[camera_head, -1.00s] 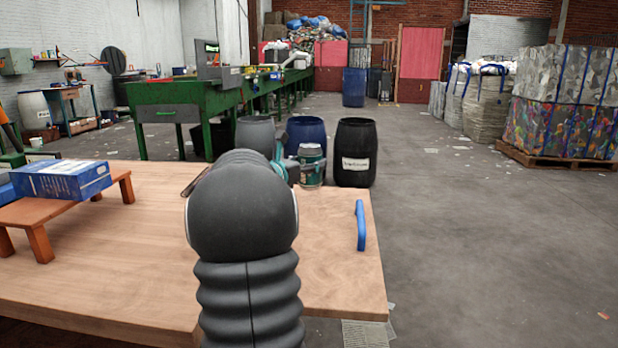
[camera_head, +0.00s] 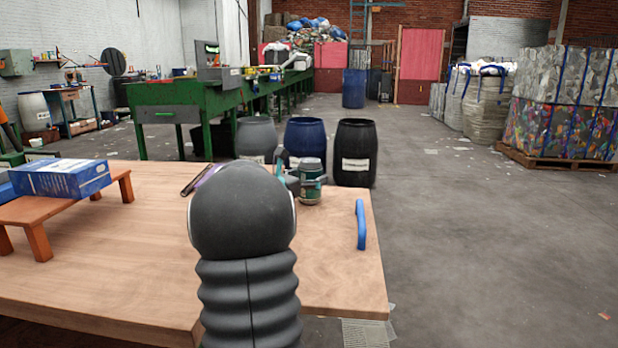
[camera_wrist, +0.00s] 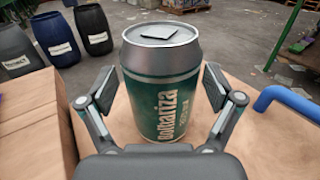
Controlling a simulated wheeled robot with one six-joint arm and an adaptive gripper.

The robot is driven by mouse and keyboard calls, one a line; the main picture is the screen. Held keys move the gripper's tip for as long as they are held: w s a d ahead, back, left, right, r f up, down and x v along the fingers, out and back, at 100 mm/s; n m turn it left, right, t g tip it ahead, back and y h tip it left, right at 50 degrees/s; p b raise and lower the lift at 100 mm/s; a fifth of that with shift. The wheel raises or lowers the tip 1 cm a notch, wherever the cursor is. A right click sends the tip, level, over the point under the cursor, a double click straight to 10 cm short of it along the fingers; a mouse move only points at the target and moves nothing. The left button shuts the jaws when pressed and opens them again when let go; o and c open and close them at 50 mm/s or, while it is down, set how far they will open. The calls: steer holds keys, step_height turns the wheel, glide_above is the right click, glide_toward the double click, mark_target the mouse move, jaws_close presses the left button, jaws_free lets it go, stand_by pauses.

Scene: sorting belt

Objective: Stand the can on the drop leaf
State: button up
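The green and silver can (camera_head: 311,187) stands upright on the light wooden drop leaf (camera_head: 340,275), near its far edge. In the wrist view the can (camera_wrist: 160,85) is in the middle, lid up, label facing me. My gripper (camera_wrist: 160,95) is around the can, one finger at each side. Narrow gaps show between both finger pads and the can, so it looks open. In the head view my gripper (camera_head: 291,182) is partly hidden behind my arm. The can's base is partly hidden by my gripper in the wrist view.
A blue handle (camera_head: 360,225) is fixed on the leaf right of the can. A blue box (camera_head: 65,179) lies on a small wooden stand (camera_head: 38,240) at left. Dark pen-like items (camera_head: 196,181) lie behind my arm. Several barrels (camera_head: 355,150) stand beyond the table.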

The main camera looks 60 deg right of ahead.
steer(key=shift+r, duration=0.15)
steer(key=shift+a, duration=0.15)
steer(key=a, duration=0.3)
steer(key=w+a, duration=0.1)
steer(key=a, duration=0.3)
steer(key=w+a, duration=0.1)
steer(key=a, duration=0.3)
steer(key=shift+w+a, duration=0.15)
steer(key=shift+a, duration=0.1)
